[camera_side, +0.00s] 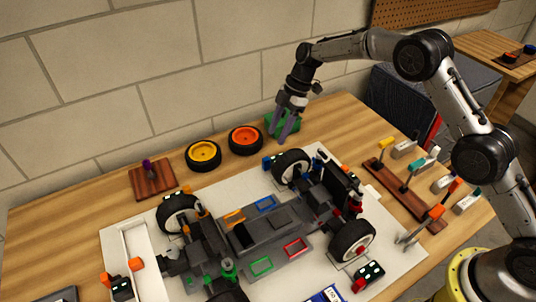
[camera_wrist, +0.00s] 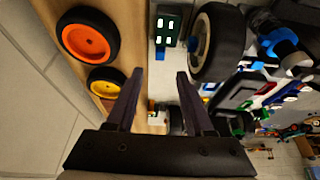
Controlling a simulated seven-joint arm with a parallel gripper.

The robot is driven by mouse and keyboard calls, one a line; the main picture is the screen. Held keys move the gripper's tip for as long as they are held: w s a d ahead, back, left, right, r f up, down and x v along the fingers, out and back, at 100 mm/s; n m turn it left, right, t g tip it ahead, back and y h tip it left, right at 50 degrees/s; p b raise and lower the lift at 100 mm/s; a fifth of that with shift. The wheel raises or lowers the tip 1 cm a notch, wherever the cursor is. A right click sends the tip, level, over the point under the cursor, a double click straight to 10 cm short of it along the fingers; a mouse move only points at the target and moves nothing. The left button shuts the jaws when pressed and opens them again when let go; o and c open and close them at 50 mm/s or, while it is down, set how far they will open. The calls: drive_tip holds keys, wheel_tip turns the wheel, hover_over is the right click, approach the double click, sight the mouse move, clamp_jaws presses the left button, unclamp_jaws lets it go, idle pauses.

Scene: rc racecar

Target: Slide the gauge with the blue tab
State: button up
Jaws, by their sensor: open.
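The gauge with the blue tab is a small dark box with pale lit squares (camera_wrist: 168,27). Its blue tab (camera_wrist: 160,54) shows at its lower edge in the wrist view. In the side view the blue tab (camera_side: 267,162) is beside the car's back wheel, on the white board, and the box is small and partly hidden there. My gripper (camera_side: 284,138) is above the back edge of the table, pointing down, a little behind the gauge. In the wrist view my gripper's fingers (camera_wrist: 160,74) are apart and empty, with the gauge beyond the tips.
The RC car (camera_side: 270,235) fills the white board (camera_side: 118,245). Its back wheel (camera_side: 291,165) is close beside the gauge. Orange (camera_side: 245,140) and yellow (camera_side: 203,154) wheels lie behind. A green object (camera_side: 282,123) is behind my gripper. A tool rack (camera_side: 405,195) is at right.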

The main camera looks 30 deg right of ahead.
sight(267, 158)
drive_tip(key=x, duration=0.9)
drive_tip(key=shift+r, duration=0.1)
clamp_jaws()
idle(1.2)
